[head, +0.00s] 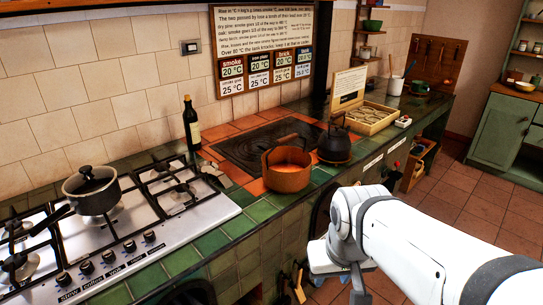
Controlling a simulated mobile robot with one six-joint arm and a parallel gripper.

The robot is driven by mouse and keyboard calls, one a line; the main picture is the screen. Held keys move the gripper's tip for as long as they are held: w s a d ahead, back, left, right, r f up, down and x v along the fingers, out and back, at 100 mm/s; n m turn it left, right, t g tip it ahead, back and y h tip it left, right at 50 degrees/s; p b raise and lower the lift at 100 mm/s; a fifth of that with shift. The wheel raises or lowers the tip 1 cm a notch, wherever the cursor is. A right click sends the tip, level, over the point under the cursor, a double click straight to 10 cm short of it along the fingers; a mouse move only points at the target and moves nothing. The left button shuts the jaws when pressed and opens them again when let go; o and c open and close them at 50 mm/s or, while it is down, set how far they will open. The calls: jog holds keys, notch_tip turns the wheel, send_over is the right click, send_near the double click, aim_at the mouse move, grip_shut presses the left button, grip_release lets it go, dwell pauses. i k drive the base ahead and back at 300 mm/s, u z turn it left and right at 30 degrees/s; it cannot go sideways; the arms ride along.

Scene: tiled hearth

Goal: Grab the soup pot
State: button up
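Two pots show in the head view, and I cannot tell for sure which one is the soup pot. An orange-brown open pot (287,176) with a handle stands on the orange tiles at the front edge of the dark hearth plate. A steel pot (95,197) with a dark lid and a long side handle sits on the gas hob at the left. My white arm reaches in from the lower right and ends in front of the counter, to the right of the orange-brown pot and apart from both pots. I cannot make out any gripper fingers.
A black kettle (335,145) stands just right of the orange-brown pot. A dark bottle (191,124) stands between hob (182,235) and hearth plate (245,149). An open wooden box (372,113) lies farther back.

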aim_at(286, 170)
jog(key=z, duration=0.05)
jog(key=i, duration=1)
jog(key=u, duration=0.05)
